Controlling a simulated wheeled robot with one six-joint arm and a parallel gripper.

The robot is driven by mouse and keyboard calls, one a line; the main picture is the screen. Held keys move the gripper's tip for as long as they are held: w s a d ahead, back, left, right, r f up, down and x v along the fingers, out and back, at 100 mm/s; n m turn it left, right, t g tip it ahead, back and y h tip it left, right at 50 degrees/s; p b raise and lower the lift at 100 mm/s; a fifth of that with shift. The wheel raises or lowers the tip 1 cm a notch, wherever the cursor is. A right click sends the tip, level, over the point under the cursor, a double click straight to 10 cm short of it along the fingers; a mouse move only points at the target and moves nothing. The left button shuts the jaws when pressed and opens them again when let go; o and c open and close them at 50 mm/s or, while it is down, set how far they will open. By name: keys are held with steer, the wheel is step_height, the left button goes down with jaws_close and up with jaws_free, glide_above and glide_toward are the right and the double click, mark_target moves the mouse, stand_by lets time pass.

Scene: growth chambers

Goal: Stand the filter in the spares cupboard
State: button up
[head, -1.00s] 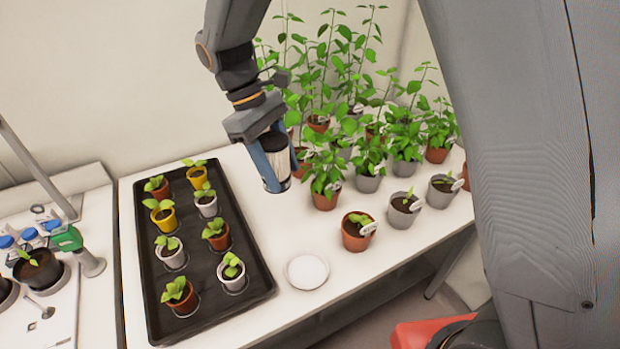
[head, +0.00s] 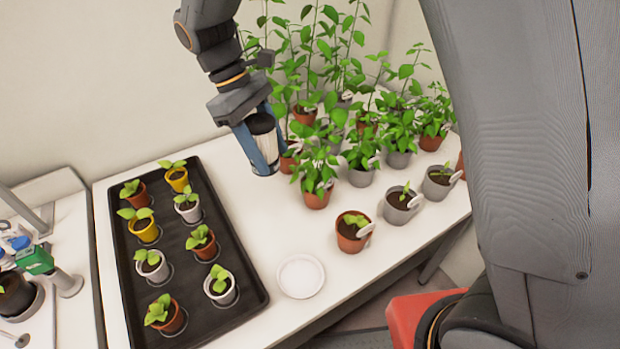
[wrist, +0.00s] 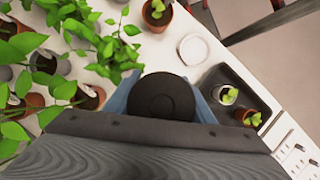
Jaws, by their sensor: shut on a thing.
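My gripper (head: 262,150) is shut on the filter (head: 265,140), a white cylinder with a black cap. The blue fingers stand on either side of it, and it is held slightly tilted over the white table, between the black tray and the leafy plants. In the wrist view the filter's round black top (wrist: 163,97) shows between the fingers, and the rest of it is hidden. The spares cupboard is not in view.
A black tray (head: 190,335) with several small potted seedlings lies left of my gripper. Tall leafy plants (head: 330,70) crowd the right and back. A white saucer (head: 300,276) and small pots (head: 353,231) stand near the front edge. A red object (head: 415,315) is below right.

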steer(key=shift+s+a+f, duration=0.15)
steer(key=shift+a+f, duration=0.2)
steer(key=shift+a, duration=0.1)
steer(key=b, duration=0.9)
glide_above(276, 215)
step_height(276, 215, down, 9)
steer(key=shift+f+p, duration=1.25)
steer(key=shift+f, duration=3.7)
steer(key=shift+f, duration=0.1)
steer(key=o, duration=1.2)
steer(key=shift+c, duration=0.2)
